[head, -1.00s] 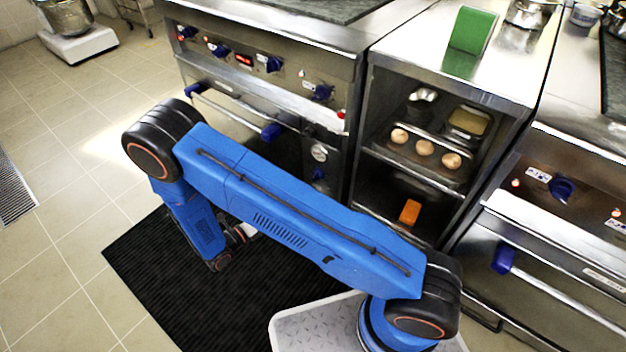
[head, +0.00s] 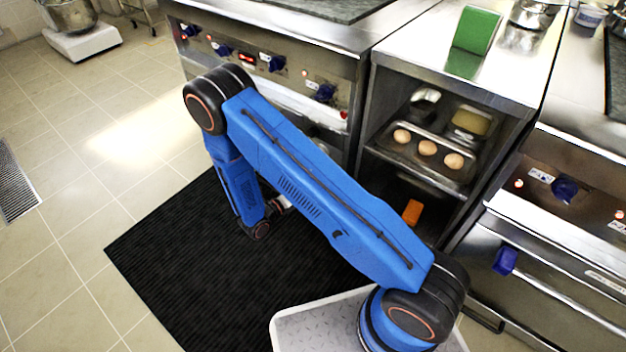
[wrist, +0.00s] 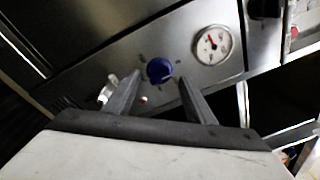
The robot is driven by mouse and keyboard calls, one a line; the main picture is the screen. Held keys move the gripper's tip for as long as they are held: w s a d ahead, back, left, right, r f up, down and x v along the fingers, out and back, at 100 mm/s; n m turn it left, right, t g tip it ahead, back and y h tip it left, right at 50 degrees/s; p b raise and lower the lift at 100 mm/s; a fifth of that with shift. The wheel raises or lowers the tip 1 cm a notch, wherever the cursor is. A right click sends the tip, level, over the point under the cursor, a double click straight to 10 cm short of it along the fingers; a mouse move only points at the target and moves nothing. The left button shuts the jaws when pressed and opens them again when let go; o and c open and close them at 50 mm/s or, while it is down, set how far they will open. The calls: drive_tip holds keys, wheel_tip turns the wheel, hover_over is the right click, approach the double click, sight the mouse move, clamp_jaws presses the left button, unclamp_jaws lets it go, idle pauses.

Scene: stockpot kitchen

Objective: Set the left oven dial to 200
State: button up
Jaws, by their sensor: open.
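In the wrist view a round blue dial (wrist: 160,70) sits on a steel oven panel, with small dark marks around it. The numbers on it are too small to read. A round white gauge (wrist: 213,45) with a red needle is to its right. My gripper (wrist: 160,82) is open and empty. Its two fingers point at the panel, one to each side of the dial in the picture; contact cannot be told. In the head view my blue arm hides the dial and most of the gripper.
The left range has a row of blue knobs, one being a knob (head: 325,93) above the arm. An open shelf with eggs on a tray (head: 447,174) stands to its right. Another range with a blue knob (head: 564,189) is at far right. A black mat (head: 200,270) covers the floor.

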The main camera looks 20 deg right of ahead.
drive_tip(key=shift+x, duration=1.2)
drive_tip(key=c, duration=1)
drive_tip(key=shift+c, duration=0.2)
